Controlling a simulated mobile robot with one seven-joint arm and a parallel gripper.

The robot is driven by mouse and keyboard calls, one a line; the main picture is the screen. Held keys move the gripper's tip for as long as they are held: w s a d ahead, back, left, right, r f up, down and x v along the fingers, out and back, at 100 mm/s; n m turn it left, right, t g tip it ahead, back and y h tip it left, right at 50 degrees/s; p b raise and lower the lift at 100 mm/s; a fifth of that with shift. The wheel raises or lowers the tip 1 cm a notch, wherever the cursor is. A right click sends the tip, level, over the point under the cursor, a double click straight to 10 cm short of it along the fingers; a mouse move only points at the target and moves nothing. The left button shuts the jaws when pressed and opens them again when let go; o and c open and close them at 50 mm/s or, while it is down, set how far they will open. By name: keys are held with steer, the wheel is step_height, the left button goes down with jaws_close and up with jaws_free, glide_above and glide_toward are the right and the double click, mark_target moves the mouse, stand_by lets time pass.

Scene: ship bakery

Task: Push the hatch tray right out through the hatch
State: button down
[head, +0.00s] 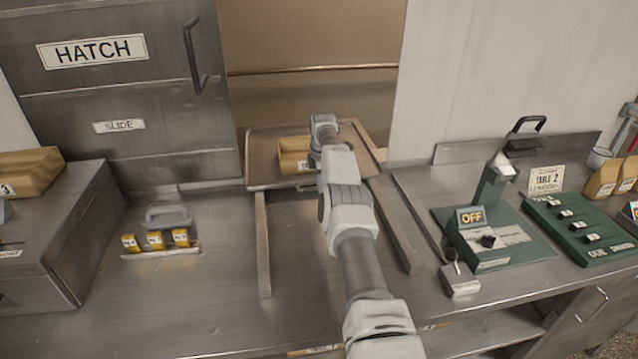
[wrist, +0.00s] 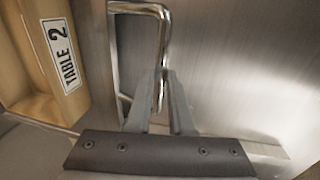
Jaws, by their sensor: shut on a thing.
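The hatch tray (head: 262,183) is a shallow metal tray at the hatch opening (head: 310,70), beyond the front part of the two rails. A tan box (head: 290,158) sits in it; the wrist view shows the box (wrist: 45,60) labelled TABLE 2. My arm reaches forward over the counter to the tray, and my gripper (wrist: 162,82) is shut on a bent shiny metal handle (wrist: 150,8), which appears to belong to the tray. In the head view my arm hides the gripper, the handle and part of the tray.
Two guide rails (head: 263,245) (head: 398,225) run along the counter toward the hatch. The slide panel (head: 120,110) stands left of the opening. Yellow-tagged blocks (head: 155,240) lie left. A green device reading OFF (head: 490,240) stands right. The counter between the rails is clear apart from my arm.

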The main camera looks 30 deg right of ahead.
steer(key=shift+w+r, duration=0.15)
steer(key=shift+r, duration=0.05)
steer(key=c, duration=0.8)
jaws_free()
steer(key=shift+f, duration=0.15)
steer(key=shift+r+b, duration=0.45)
steer(key=shift+r, duration=0.2)
steer(key=s+r, duration=0.3)
steer(key=r, duration=1.2)
steer(key=shift+a+r+b, duration=0.3)
steer(key=shift+a+r, duration=0.1)
steer(key=shift+a, duration=0.05)
